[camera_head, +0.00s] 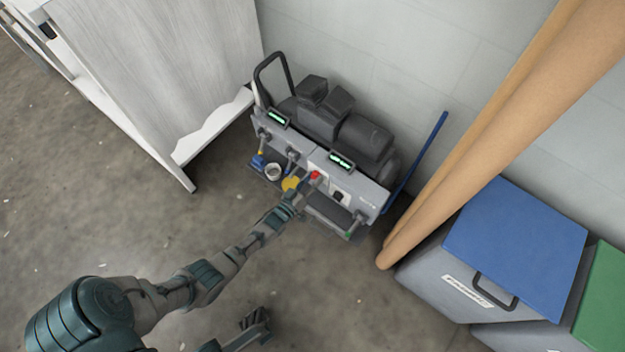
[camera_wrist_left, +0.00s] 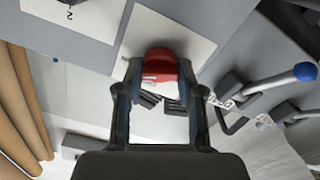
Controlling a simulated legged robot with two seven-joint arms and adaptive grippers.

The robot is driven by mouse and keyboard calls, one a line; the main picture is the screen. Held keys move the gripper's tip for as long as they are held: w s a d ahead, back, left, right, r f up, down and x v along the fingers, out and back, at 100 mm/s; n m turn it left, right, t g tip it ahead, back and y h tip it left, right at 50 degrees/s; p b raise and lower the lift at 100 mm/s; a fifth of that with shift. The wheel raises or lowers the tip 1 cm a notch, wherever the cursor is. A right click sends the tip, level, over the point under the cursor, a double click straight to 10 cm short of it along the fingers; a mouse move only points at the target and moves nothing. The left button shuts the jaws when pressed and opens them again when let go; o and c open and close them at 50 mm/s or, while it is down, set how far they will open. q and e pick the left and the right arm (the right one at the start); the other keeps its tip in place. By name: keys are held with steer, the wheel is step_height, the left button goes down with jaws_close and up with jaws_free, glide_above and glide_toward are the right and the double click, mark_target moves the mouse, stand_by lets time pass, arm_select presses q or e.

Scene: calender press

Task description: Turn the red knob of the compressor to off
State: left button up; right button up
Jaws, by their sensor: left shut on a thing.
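The compressor (camera_head: 350,184) is a grey unit with dark cylinders and two lit displays, standing against the wall. Its red knob (camera_head: 315,175) is on the front panel, and it fills the centre of the left wrist view (camera_wrist_left: 160,65) on a white plate. My left gripper (camera_head: 307,184) reaches the panel from below. In the left wrist view its fingers (camera_wrist_left: 158,80) stand on both sides of the red knob and are shut on it. The far side of the knob is hidden. My right gripper (camera_head: 255,322) shows low in the head view, away from the compressor; its jaws are unclear.
Brown rolls (camera_head: 500,130) lean on the wall right of the compressor. A bin with a blue lid (camera_head: 515,240) stands at the right, with a green-lidded one (camera_head: 605,295) beside it. A white cabinet (camera_head: 160,70) is at the left. The floor (camera_head: 130,215) in front is clear.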

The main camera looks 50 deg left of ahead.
arm_select(q)
steer(key=n, duration=0.6)
steer(key=shift+a+n, duration=0.2)
steer(key=shift+n, duration=0.1)
steer(key=n, duration=0.4)
steer(key=shift+s+a+f, duration=0.1)
steer(key=shift+f, duration=0.05)
steer(key=shift+n, duration=1.3)
steer(key=shift+s+a+f, duration=0.1)
steer(key=o, duration=1)
steer(key=shift+o, duration=0.7)
steer(key=v, duration=1.1)
steer(key=shift+s, duration=0.4)
